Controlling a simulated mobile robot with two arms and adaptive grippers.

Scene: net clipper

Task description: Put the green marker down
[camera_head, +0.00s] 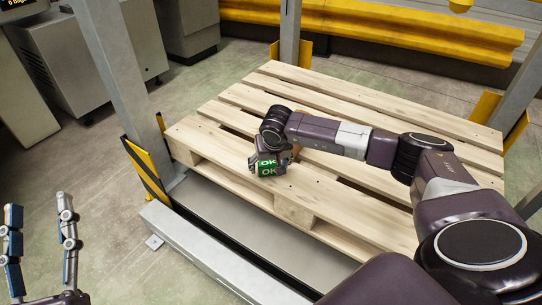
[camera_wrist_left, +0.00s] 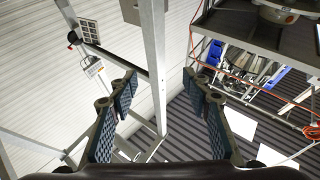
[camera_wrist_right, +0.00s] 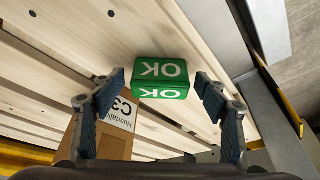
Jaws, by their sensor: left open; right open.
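The green marker (camera_head: 267,168) is a small green block with white "OK" lettering. In the head view it is at the near edge of the wooden pallet (camera_head: 330,120), just in front of my right gripper (camera_head: 275,155). In the right wrist view the marker (camera_wrist_right: 161,78) shows between and beyond the fingertips of my right gripper (camera_wrist_right: 161,90), with gaps on both sides. That gripper is open. Whether the marker rests fully on the planks is hard to tell. My left gripper (camera_head: 40,225) is open and empty, raised at the lower left, away from the pallet.
A cardboard box with a white label (camera_wrist_right: 118,112) shows below the marker in the right wrist view. Grey rack posts (camera_head: 120,80) with yellow-black guards (camera_head: 146,170) stand around the pallet. A grey beam (camera_head: 215,250) runs along its front. The pallet's far planks are bare.

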